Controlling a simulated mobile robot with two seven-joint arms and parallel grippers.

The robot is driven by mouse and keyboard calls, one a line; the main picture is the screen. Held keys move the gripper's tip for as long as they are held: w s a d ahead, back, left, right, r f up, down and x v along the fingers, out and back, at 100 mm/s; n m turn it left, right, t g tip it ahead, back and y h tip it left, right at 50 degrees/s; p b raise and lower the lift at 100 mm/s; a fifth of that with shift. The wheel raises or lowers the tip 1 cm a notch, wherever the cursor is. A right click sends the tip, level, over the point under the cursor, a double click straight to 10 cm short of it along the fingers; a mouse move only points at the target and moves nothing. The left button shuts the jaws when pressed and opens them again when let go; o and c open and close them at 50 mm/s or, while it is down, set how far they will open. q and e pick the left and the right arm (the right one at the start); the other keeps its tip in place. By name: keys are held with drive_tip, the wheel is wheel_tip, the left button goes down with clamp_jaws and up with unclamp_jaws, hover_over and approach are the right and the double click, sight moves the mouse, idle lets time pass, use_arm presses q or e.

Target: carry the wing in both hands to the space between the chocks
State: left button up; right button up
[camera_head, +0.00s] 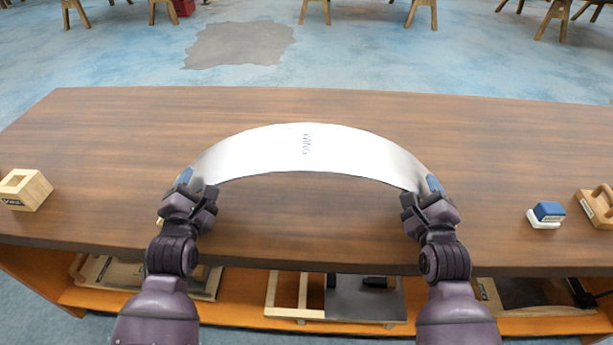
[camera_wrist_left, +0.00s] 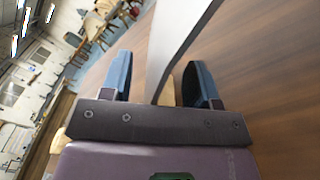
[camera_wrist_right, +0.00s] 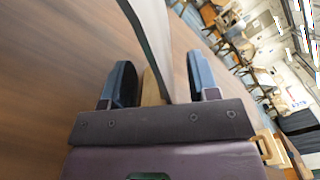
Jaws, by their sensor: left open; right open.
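The wing (camera_head: 270,150) is a pale, glossy, curved panel marked "WING", arching over the brown table (camera_head: 320,225). My left gripper (camera_head: 194,186) is at its left end and my right gripper (camera_head: 421,190) at its right end. In the left wrist view the wing's edge (camera_wrist_left: 166,45) lies between the spread fingers, with gaps beside it. In the right wrist view the wing's edge (camera_wrist_right: 155,40) also lies between open fingers, nearer the right one. A tan wooden piece (camera_wrist_right: 151,90) shows behind the wing there. I cannot tell whether it is a chock.
A hollow wooden block (camera_head: 38,190) stands at the table's left. A blue and white block (camera_head: 548,213) and a wooden tool with a handle (camera_head: 597,205) stand at the right. Wooden frames lie on the orange shelf (camera_head: 240,313) below. The table beyond the wing is clear.

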use_arm(q)
drive_tip(key=shift+c, duration=0.3)
use_arm(e)
drive_tip(key=shift+c, duration=0.3)
use_arm(q)
clamp_jaws()
use_arm(e)
clamp_jaws()
